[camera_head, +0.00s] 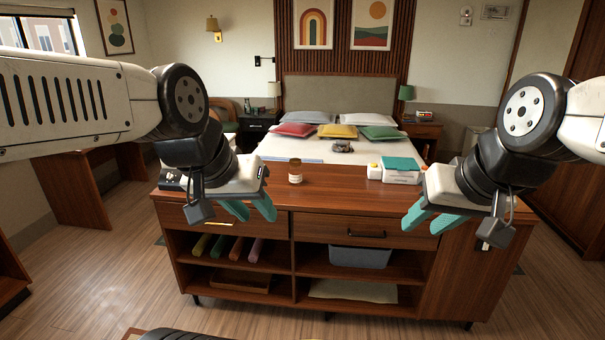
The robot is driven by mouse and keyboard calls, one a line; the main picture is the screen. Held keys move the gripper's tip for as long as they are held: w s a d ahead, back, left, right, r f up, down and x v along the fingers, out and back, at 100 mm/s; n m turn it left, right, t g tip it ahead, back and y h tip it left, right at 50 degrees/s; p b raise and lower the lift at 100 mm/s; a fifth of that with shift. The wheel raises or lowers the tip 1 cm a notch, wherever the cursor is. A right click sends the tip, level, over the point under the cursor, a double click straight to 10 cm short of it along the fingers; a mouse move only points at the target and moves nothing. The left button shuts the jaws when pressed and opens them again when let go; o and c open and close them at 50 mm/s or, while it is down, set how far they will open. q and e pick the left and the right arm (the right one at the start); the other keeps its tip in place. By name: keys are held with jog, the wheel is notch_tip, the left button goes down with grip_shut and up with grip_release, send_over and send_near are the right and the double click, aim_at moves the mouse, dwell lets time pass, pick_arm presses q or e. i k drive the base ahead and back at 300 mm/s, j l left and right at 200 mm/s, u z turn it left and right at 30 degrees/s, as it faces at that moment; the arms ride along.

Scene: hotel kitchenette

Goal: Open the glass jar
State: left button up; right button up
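A small glass jar (295,175) with amber-brown contents stands upright on the wooden cabinet top, left of its middle. Its top looks pale brown; whether that is a lid is too small to tell. My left gripper (252,210) is left of the jar and nearer to me, its teal fingers pointing down and to the right with a gap between them. My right gripper (424,226) is right of the jar, also nearer to me, its teal fingers apart and pointing down and to the left. Both grippers look empty and touch nothing that I can see.
The wooden cabinet (340,205) has drawers and open shelves holding a grey bin (360,257) and several rolled items. A white box with a teal top (400,170) stands at the right of the top. The top around the jar is clear. A bed (345,148) lies behind.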

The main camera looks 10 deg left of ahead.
aim_at(295, 172)
jog(key=i+j+z, duration=0.15)
jog(key=j, duration=0.3)
jog(key=i+j+z, duration=0.2)
jog(key=j, duration=0.3)
jog(key=i+j+z, duration=0.15)
jog(key=j, duration=0.35)
jog(key=i+j+z, duration=0.2)
jog(key=j, duration=0.35)
jog(key=i+j+z, duration=0.15)
jog(key=j, duration=0.4)
jog(key=i+j+z, duration=0.2)
jog(key=j, duration=0.35)
jog(key=i+j, duration=0.25)
jog(key=j, duration=0.2)
jog(key=z, duration=0.05)
